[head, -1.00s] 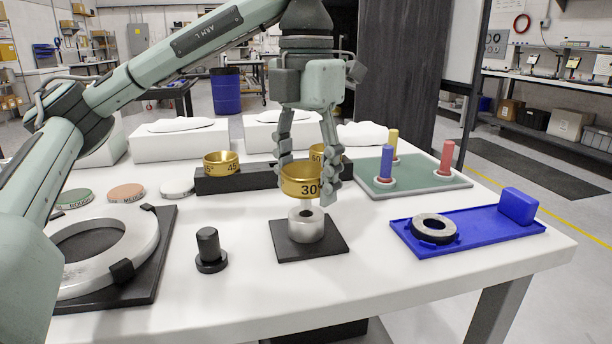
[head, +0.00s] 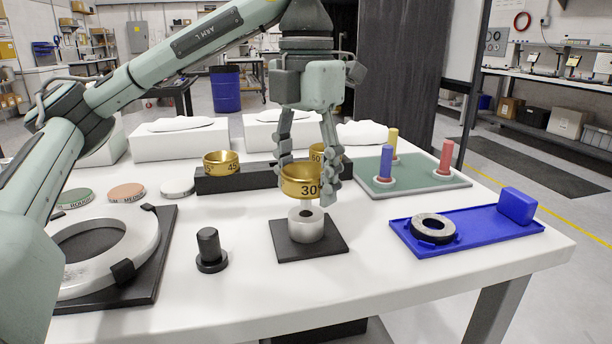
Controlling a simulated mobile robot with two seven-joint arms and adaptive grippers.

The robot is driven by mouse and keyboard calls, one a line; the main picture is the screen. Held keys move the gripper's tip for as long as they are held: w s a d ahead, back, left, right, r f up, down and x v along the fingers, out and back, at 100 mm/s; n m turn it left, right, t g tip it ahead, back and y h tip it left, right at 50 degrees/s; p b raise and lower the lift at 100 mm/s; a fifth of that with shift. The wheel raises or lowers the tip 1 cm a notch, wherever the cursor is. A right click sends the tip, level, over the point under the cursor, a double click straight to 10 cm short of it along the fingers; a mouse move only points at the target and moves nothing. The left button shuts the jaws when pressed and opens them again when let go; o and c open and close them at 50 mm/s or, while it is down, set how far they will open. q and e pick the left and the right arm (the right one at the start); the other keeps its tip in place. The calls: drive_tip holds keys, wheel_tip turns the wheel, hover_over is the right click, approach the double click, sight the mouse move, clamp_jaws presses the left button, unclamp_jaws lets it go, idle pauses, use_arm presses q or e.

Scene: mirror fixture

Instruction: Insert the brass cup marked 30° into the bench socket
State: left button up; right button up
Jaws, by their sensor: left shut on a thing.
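The brass cup marked 30° (head: 301,181) is between the fingers of my left gripper (head: 305,190), which is shut on it and holds it upright. The bench socket (head: 306,230) is a silver cylinder with a hole in its top, standing on a black square plate (head: 328,247). The cup hangs just above the socket, roughly in line with it. The underside of the cup and any gap down to the socket hole are hard to make out. My right gripper is not in view.
A black rack (head: 235,182) behind holds a 45° cup (head: 221,162) and another brass cup (head: 317,153). A black peg (head: 209,250) and a large silver ring (head: 140,250) are left. A blue tray (head: 470,238) and a green board with pegs (head: 440,181) are right.

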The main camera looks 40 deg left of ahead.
sight(306, 207)
use_arm(q)
drive_tip(key=shift+f+b, duration=1.3)
drive_tip(key=shift+f, duration=0.6)
idle(0.8)
drive_tip(key=o, duration=1.3)
drive_tip(key=shift+c, duration=0.2)
wheel_tip(306, 207, up, 12)
idle(0.4)
